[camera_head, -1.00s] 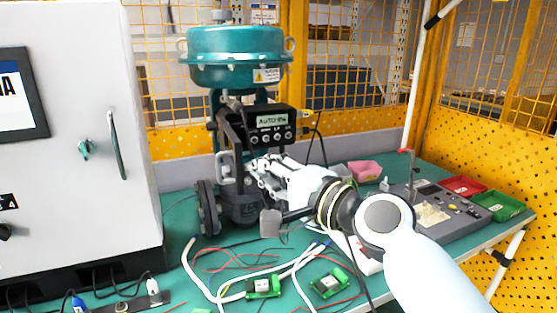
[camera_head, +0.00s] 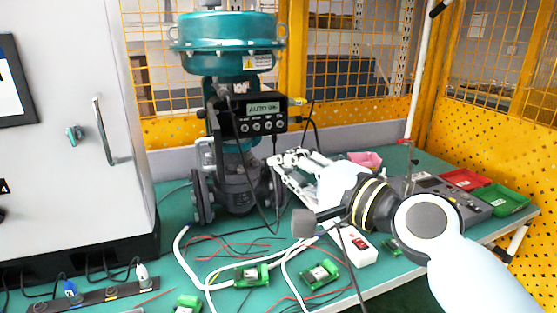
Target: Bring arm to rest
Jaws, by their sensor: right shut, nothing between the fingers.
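My right arm comes in from the lower right. My right gripper (camera_head: 284,161) is shut and empty, its pale fingers pointing left just right of the valve. The valve (camera_head: 238,180) stands upright on the green table, with a teal actuator (camera_head: 228,45) on top. The black positioner (camera_head: 262,117) on its front has a lit display reading AUTO and several buttons. In this view I cannot tell whether the fingertips touch the valve body. My left gripper is not in view.
A white cabinet (camera_head: 70,130) stands at the left. Green circuit modules (camera_head: 320,274), white cables and a power strip (camera_head: 352,246) lie in front. A grey control panel (camera_head: 440,195), a red tray (camera_head: 467,179), a green tray (camera_head: 502,200) and a pink bin (camera_head: 365,159) are at the right.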

